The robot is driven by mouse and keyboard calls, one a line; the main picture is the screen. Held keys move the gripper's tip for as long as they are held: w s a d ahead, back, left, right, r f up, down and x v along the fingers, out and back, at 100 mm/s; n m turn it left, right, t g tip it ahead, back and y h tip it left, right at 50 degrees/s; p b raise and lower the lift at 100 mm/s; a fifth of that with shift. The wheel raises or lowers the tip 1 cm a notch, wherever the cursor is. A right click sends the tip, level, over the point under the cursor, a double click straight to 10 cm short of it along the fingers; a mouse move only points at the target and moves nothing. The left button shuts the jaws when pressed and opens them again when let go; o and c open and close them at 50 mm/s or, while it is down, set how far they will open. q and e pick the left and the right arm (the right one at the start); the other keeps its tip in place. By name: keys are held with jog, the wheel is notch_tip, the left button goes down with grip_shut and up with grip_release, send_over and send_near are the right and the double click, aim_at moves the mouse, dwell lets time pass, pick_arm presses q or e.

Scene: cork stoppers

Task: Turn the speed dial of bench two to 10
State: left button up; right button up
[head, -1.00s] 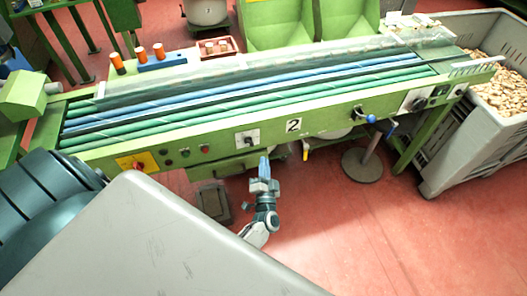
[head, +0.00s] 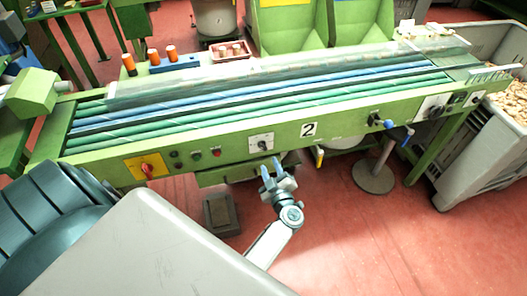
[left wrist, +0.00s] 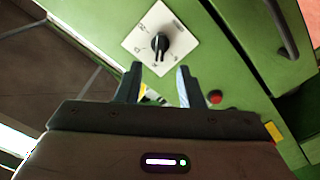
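Bench two is the green conveyor bench with a white "2" plate (head: 308,129) on its front panel. The speed dial is a dark knob on a white square plate (head: 262,143), left of the "2" plate. In the left wrist view the black knob (left wrist: 160,44) and its marked plate show clearly; the scale marks are too small to read. My left gripper (head: 269,165) is just below and in front of the dial, fingers pointing up towards the panel. In the left wrist view its fingers (left wrist: 158,78) are apart and empty, with the knob beyond the tips, apparently untouched. My right gripper is not in view.
Left of the dial are several small buttons (head: 196,155) and a red switch on a yellow plate (head: 147,170). A blue-knobbed lever (head: 389,124) sticks out further right. A dark pedal (head: 221,213) and a round stand base (head: 373,177) are on the floor.

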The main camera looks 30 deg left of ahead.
aim_at(263, 149)
pick_arm(q)
jog(key=b+x, duration=0.1)
jog(key=x, duration=0.7)
jog(key=shift+b, duration=0.4)
jog(key=shift+c, duration=0.2)
